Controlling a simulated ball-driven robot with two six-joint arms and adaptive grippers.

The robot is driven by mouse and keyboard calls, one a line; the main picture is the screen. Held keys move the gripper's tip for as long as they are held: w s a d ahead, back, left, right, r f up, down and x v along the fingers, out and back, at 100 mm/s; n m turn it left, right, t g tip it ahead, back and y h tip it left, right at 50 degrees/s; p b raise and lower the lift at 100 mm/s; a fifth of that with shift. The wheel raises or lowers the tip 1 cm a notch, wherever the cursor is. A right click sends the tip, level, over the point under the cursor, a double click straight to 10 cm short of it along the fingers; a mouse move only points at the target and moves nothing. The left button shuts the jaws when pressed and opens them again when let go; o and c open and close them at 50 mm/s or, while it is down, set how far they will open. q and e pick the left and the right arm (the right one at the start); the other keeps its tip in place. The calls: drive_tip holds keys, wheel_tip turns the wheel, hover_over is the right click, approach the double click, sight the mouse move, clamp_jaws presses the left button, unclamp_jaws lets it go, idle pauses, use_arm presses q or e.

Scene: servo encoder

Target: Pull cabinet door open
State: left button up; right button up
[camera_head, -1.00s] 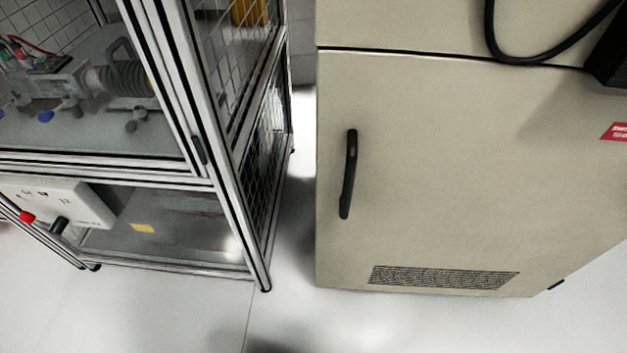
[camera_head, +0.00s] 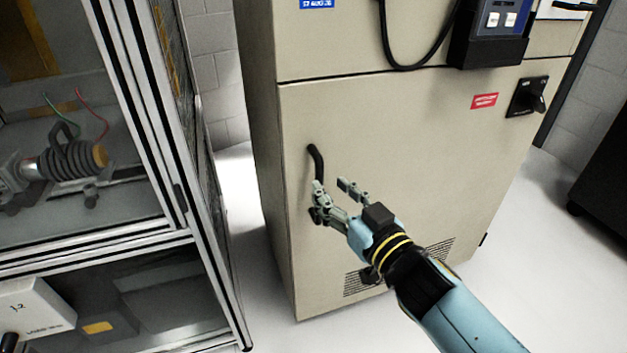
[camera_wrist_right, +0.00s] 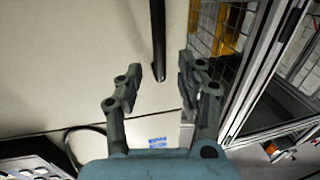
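The beige cabinet door (camera_head: 400,150) is flush with its frame and looks closed. Its black vertical handle (camera_head: 316,163) is near the door's left edge; its lower part is hidden behind my fingers in the head view. My right gripper (camera_head: 333,190) reaches in from the lower right, at the handle's lower end, with its fingers apart. In the right wrist view the handle (camera_wrist_right: 158,40) hangs between the two open fingers (camera_wrist_right: 160,78), its end level with the fingertips, with visible gaps on both sides. I cannot tell the exact depth. My left gripper is not in view.
A metal-framed glass enclosure (camera_head: 185,200) stands left of the cabinet, with a narrow floor gap between. A control box (camera_head: 492,35) with a hanging black cable is above the door. A black rotary switch (camera_head: 528,96) is at the right. White floor lies in front.

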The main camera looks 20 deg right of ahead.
sight(321, 179)
drive_tip(key=x, duration=0.5)
drive_tip(key=shift+b, duration=0.4)
drive_tip(key=shift+w, duration=0.1)
drive_tip(key=shift+c, duration=1.3)
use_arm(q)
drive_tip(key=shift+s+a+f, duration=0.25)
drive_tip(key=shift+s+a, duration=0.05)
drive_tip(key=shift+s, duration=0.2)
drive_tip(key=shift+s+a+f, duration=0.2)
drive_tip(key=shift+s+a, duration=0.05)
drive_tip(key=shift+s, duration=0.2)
use_arm(e)
clamp_jaws()
